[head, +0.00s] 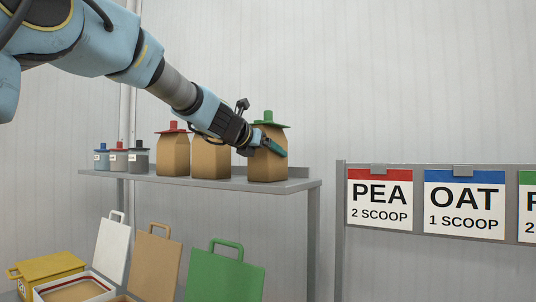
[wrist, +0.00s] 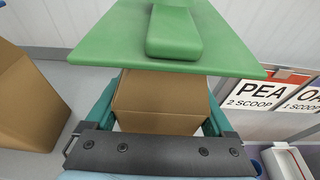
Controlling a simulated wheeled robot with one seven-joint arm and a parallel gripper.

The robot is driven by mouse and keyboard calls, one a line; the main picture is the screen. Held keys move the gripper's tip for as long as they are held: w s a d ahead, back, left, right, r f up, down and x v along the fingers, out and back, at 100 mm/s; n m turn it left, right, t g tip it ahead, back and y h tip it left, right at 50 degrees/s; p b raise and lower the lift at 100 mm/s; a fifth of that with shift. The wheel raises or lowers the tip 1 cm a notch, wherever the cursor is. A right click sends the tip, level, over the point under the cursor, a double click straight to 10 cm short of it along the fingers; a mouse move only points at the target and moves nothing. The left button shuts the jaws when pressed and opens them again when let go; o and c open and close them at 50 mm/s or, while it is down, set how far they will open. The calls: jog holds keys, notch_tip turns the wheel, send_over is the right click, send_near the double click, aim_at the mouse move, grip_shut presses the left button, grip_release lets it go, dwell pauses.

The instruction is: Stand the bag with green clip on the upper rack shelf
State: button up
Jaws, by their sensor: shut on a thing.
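The brown paper bag with the green clip (head: 267,170) is upright at the right end of the upper rack shelf (head: 206,184), and its base appears to touch the shelf. Its green clip (head: 269,122) sits across the top and fills the upper part of the wrist view (wrist: 168,48). My gripper (head: 268,147) reaches in from the left and is shut on this bag. In the wrist view the teal fingers lie on both sides of the brown bag body (wrist: 160,100). The bag's base is hidden there.
A bag with a red clip (head: 173,152) and another brown bag (head: 211,160), its top hidden by my arm, stand to the left. Several small jars (head: 118,159) are farther left. A sign rack (head: 340,230) stands right.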

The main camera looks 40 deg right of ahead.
jog(key=o, duration=1.3)
jog(key=shift+c, duration=0.2)
